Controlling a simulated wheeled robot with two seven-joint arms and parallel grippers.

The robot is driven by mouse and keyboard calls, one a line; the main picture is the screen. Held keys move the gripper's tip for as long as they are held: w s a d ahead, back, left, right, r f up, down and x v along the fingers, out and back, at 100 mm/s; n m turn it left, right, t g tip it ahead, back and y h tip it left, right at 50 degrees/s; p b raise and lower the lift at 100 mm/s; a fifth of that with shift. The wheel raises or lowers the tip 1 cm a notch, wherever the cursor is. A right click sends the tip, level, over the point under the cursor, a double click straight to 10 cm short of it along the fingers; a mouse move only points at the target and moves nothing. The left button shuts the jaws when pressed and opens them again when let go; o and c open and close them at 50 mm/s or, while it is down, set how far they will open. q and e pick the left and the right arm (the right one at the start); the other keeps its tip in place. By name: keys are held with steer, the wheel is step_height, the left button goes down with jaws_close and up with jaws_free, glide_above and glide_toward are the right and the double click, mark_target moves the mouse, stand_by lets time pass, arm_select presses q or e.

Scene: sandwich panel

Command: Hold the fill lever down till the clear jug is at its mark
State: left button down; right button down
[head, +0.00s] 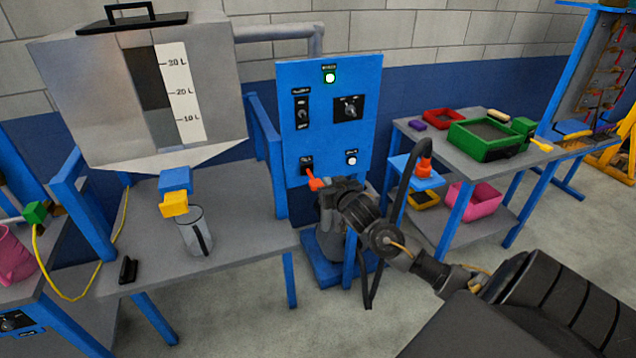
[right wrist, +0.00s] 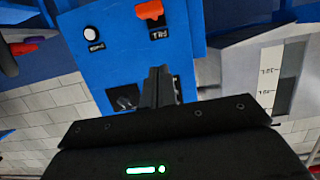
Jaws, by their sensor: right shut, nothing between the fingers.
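The clear jug (head: 186,236) stands upright on the grey bench under the yellow spout (head: 174,204) of the tank. It has a dark vertical strip; I cannot make out its mark or its level. The orange fill lever (head: 314,182) sticks out low on the blue panel; it also shows in the right wrist view (right wrist: 149,10), above its label. My right gripper (head: 328,190) is shut and empty, close by the lever. In the right wrist view its fingertips (right wrist: 160,70) point toward the lever with a visible gap. My left gripper is out of view.
The grey tank (head: 95,95) has a litre scale (head: 180,92). The blue panel (head: 328,115) carries knobs, a lit green lamp (head: 329,77) and a white button (head: 351,158). A side table at right holds a green tray (head: 487,150). A black object (head: 127,270) lies at the bench's front edge.

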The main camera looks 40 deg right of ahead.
steer(key=p, duration=0.3)
glide_above(318, 182)
steer(key=s+a, duration=0.2)
step_height(318, 182, down, 2)
step_height(318, 182, down, 3)
steer(key=shift+d+f, duration=0.1)
steer(key=shift+f, duration=0.1)
steer(key=shift+f+p, duration=0.3)
steer(key=shift+f, duration=0.2)
